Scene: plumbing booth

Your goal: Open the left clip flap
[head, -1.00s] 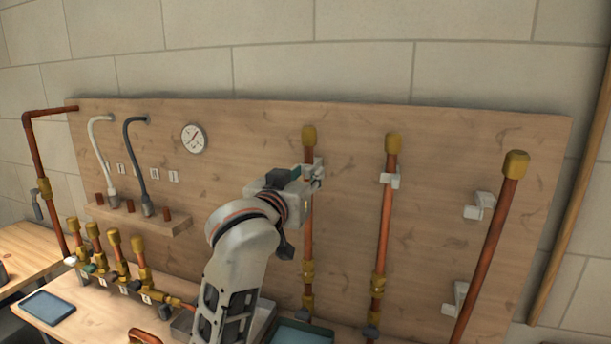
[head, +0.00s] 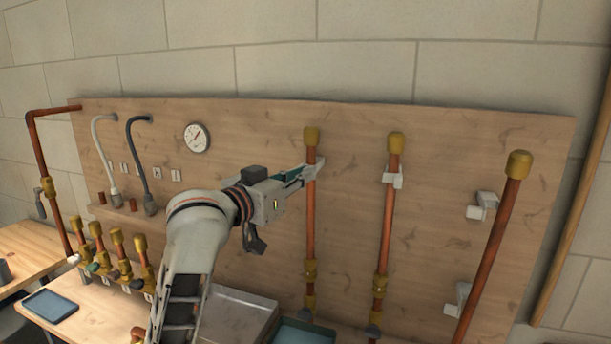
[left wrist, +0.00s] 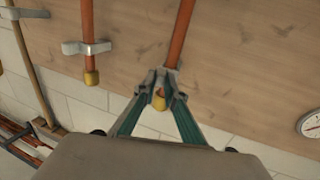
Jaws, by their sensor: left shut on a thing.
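The left copper pipe (head: 310,220) stands upright against the wooden board, with a brass cap (head: 311,136) on top. The left clip flap is at the pipe just below this cap, mostly hidden by my fingertips. My left gripper (head: 309,172) reaches in from the left and is shut on the left clip flap at the pipe. In the left wrist view its two green-grey fingers (left wrist: 160,88) close together at the pipe, near the brass cap. How far the flap is turned cannot be told. My right gripper is not in view.
The middle pipe (head: 386,220) with a pale clip (head: 393,178) stands to the right. A third pipe (head: 494,240) leans beside two clips at the far right. A gauge (head: 196,137) and hoses are on the left. A grey tray (head: 232,318) lies below my arm.

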